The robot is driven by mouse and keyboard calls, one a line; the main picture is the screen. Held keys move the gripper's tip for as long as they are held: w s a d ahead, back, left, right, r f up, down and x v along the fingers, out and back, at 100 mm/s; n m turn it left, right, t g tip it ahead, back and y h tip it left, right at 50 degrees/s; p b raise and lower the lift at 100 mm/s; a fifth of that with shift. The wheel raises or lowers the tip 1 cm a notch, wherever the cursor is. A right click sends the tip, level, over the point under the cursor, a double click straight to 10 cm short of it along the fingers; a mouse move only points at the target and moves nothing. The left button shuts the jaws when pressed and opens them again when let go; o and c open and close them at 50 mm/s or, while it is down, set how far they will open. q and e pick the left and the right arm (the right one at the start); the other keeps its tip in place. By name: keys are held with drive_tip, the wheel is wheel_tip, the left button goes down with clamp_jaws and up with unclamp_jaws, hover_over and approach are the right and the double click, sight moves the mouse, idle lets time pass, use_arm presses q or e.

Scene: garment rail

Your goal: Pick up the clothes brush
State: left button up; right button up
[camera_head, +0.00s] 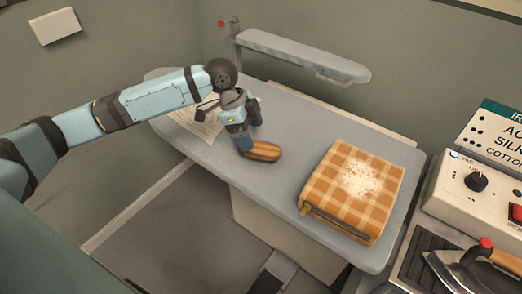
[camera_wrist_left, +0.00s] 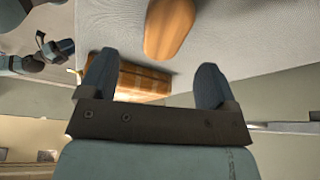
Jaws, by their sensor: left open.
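The clothes brush (camera_head: 262,150), with an orange-brown wooden back, lies on the grey board. In the left wrist view the brush (camera_wrist_left: 169,28) is at the top, just beyond the fingers. Whether a finger touches the brush cannot be told. Blue-grey parts at the left wrist view's upper left may be my right arm; its jaws are unclear.
A folded orange checked cloth (camera_head: 320,188) with pale specks lies right of the brush on the board (camera_head: 285,185). A paper sheet (camera_head: 200,124) lies left of it. A narrow sleeve board (camera_head: 300,55) rises behind. An iron (camera_head: 465,262) and control box (camera_head: 450,185) stand right.

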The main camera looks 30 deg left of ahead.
sight(259, 146)
use_arm(q)
drive_tip(key=x, duration=0.7)
drive_tip(key=shift+w+f, duration=0.25)
drive_tip(key=shift+c, duration=0.5)
drive_tip(key=c, duration=1)
drive_tip(key=shift+r, duration=0.1)
wheel_tip(259, 146, up, 20)
drive_tip(key=shift+p, duration=0.5)
